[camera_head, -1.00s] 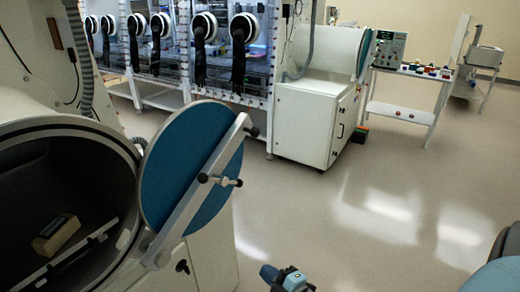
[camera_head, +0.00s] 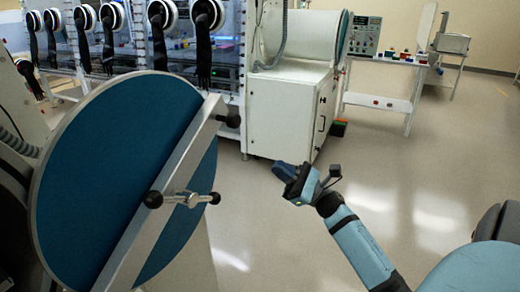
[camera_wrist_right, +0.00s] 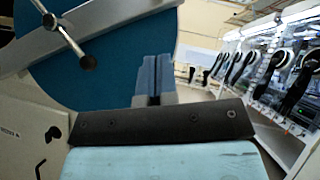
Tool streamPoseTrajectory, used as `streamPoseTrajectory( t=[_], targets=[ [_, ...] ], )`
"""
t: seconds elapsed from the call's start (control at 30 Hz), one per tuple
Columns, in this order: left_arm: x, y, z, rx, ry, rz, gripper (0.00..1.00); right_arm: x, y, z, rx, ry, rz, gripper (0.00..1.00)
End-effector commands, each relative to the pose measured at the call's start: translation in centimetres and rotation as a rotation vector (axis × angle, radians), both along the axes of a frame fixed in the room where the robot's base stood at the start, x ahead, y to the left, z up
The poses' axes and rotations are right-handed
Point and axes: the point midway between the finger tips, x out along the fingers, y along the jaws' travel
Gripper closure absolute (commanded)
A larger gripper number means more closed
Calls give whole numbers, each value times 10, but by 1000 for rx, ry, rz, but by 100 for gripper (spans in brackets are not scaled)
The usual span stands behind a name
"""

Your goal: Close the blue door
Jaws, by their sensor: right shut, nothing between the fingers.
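The blue door (camera_head: 95,150) is a large round disc with a grey bar (camera_head: 165,200) across it and a small crossed handle (camera_head: 182,199) at the bar's middle. It stands open, swung out at the left of the head view. My right gripper (camera_head: 284,171) is right of the door, apart from it in the head view, with its fingers together and empty. In the right wrist view the door (camera_wrist_right: 115,60) fills the area behind and left of my right fingers (camera_wrist_right: 154,80); contact cannot be told. The chamber opening is mostly hidden behind the door. My left gripper is not in view.
A row of glovebox windows with black gloves (camera_head: 203,40) runs along the back. A white cabinet (camera_head: 287,105) stands behind my right gripper, with a white instrument table (camera_head: 385,102) beyond. The floor (camera_head: 390,185) at the right is clear.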

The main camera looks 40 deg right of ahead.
Motion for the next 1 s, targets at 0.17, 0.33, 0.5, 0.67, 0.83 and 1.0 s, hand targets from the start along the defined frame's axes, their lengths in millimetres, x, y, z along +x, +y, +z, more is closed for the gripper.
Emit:
streamPoseTrajectory(
  t=[0.17,0.33,0.5,0.67,0.83,1.0],
  targets=[
    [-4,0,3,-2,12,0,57,19,15,21,0,-2,3,100],
    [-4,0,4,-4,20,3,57,43,33,44,2,0,3,100],
    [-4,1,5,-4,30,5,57,61,49,65,1,1,3,100],
    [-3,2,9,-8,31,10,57,59,56,85,3,2,2,100],
    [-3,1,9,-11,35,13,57,58,60,93,5,3,2,100],
    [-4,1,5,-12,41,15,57,58,60,93,6,4,1,100]
  ],
)
